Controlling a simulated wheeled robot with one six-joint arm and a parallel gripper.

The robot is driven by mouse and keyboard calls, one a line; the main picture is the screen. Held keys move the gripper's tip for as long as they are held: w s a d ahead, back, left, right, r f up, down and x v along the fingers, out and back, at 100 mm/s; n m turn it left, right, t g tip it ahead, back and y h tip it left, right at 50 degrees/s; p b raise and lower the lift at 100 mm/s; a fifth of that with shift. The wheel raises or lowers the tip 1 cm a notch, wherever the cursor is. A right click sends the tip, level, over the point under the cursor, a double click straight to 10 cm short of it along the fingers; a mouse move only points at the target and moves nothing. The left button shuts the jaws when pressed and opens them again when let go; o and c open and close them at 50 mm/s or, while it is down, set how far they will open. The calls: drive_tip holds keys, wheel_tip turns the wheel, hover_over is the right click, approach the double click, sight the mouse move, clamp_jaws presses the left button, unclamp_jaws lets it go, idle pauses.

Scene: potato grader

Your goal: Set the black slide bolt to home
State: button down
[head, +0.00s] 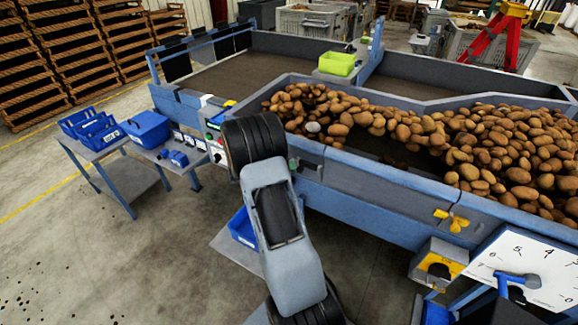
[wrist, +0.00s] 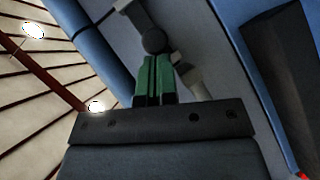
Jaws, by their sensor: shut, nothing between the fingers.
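In the wrist view, my gripper (wrist: 155,62) shows as two green fingers pressed together with nothing between them. A dark round knob on a short dark bar (wrist: 153,41) is right at the fingertips and looks like the black slide bolt. I cannot tell whether the fingertips touch it. A light grey cylindrical part (wrist: 190,74) is just to the right of the fingers.
The blue grader frame (head: 370,205) stands right beside my arm, with potatoes (head: 430,135) on its belt. A table with blue bins (head: 95,130) is left; open floor lies front left.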

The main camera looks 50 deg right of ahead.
drive_tip(key=s+b, duration=0.1)
drive_tip(key=s, duration=0.1)
drive_tip(key=s+d+b, duration=0.1)
drive_tip(key=s+b, duration=0.1)
drive_tip(key=shift+s, duration=0.25)
drive_tip(key=b, duration=0.2)
approach(301, 171)
drive_tip(key=w+a+r, duration=0.2)
drive_tip(key=r, duration=0.1)
drive_tip(key=shift+w+a, duration=0.2)
drive_tip(key=shift+a, duration=0.15)
idle(0.6)
